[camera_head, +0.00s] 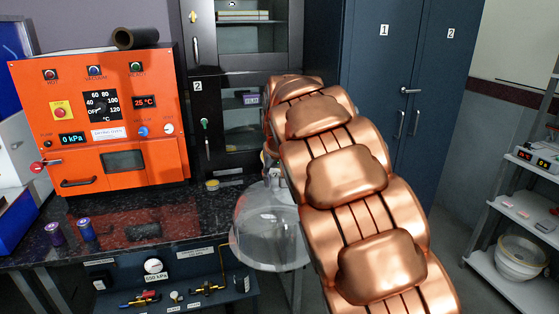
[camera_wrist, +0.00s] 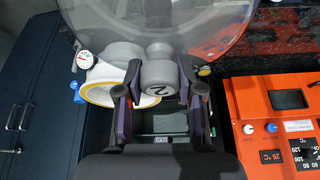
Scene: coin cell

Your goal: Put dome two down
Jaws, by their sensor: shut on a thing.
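The clear dome (camera_head: 270,229) with a grey knob is dome two. In the wrist view my gripper (camera_wrist: 158,78) is shut on its grey knob (camera_wrist: 157,77), which carries a "2". The clear dome wall (camera_wrist: 215,30) spreads beyond the knob. In the head view the dome is upright in front of the right end of the dark counter (camera_head: 140,232), its rim overlapping the counter's edge. My copper-coloured arm hides my gripper and part of the dome there. I cannot tell whether the rim touches anything.
A pale round part with a yellow ring (camera_wrist: 85,92) and a gauge (camera_wrist: 84,60) lie near the knob in the wrist view. Blue cabinets (camera_head: 392,70) stand behind; a shelf (camera_head: 515,205) is at right.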

